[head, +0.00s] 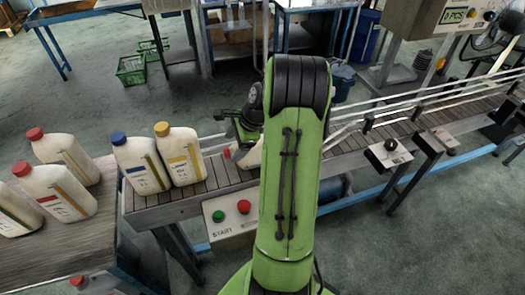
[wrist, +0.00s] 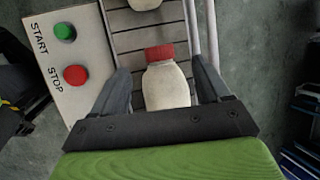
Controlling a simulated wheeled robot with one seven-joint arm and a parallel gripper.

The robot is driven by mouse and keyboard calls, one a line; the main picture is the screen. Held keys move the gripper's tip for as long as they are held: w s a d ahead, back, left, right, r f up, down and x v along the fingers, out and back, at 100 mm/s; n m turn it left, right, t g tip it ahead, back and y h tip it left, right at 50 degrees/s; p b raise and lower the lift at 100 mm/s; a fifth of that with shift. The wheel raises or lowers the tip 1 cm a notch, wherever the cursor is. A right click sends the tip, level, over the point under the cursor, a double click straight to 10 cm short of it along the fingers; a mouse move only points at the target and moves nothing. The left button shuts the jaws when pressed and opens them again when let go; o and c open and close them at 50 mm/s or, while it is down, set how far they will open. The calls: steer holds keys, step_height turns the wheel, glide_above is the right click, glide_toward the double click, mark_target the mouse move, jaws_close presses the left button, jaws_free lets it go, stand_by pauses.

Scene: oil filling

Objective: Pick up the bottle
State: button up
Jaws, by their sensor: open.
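A white bottle with a red cap (wrist: 166,88) stands on the slatted conveyor in the wrist view. In the head view only a small part of what seems to be this bottle (head: 249,158) shows beside my green arm, which hides the rest. My gripper (wrist: 162,76) is open, with one dark finger on each side of the bottle. The bottle's lower part is hidden by the gripper's base, and I cannot tell whether the fingers touch it.
A blue-capped bottle (head: 141,165) and a yellow-capped bottle (head: 180,155) stand on the conveyor (head: 222,172) to the left. Red-capped bottles (head: 62,191) stand on the left table. A button box (head: 230,214) is on the conveyor's front side. Rails run along the conveyor's far side.

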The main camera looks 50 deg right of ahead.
steer(key=x, duration=0.5)
steer(key=shift+w+f, duration=0.15)
steer(key=shift+f, duration=0.1)
steer(key=shift+r, duration=0.1)
steer(key=shift+c, duration=1.1)
steer(key=c, duration=1)
